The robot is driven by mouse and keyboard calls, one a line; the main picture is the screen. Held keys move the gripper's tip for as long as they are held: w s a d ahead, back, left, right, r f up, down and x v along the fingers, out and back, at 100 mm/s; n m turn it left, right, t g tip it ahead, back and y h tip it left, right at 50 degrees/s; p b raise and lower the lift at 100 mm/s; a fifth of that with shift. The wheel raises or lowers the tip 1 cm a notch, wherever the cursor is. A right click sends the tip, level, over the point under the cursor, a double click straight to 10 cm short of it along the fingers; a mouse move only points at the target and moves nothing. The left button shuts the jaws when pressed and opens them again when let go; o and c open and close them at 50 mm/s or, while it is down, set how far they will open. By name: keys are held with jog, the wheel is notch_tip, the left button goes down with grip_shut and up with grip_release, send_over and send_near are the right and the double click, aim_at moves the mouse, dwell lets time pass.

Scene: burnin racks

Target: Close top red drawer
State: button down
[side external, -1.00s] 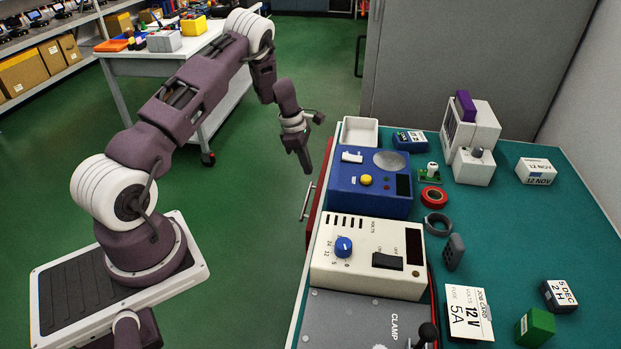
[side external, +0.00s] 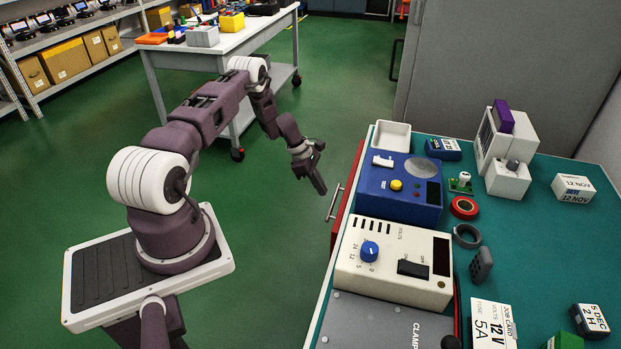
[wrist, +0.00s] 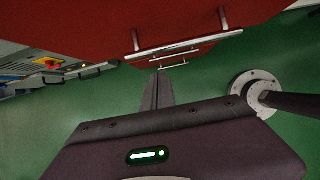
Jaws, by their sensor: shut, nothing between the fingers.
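The red drawer front (side external: 346,210) stands at the left edge of the green-topped bench, with its silver bar handle (side external: 335,203) facing my arm. I cannot tell how far the drawer stands out. In the wrist view a red front (wrist: 90,25) fills the top, with a long silver handle (wrist: 180,49) and smaller handles beyond it. My gripper (side external: 321,189) is shut and empty, pointing down in front of the red front, just left of the handle and apart from it in the side view. Its fingers (wrist: 158,74) also show in the wrist view, below the handles.
The bench top holds a blue instrument (side external: 399,190), a cream power supply (side external: 394,262), a white tray (side external: 391,135) and red tape (side external: 463,207). A white work table (side external: 215,60) stands behind my arm. Green floor (side external: 285,270) is open left of the bench.

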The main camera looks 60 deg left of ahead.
jog(key=shift+w+d+r, duration=0.2)
jog(key=shift+w+d, duration=0.55)
jog(key=shift+d, duration=0.05)
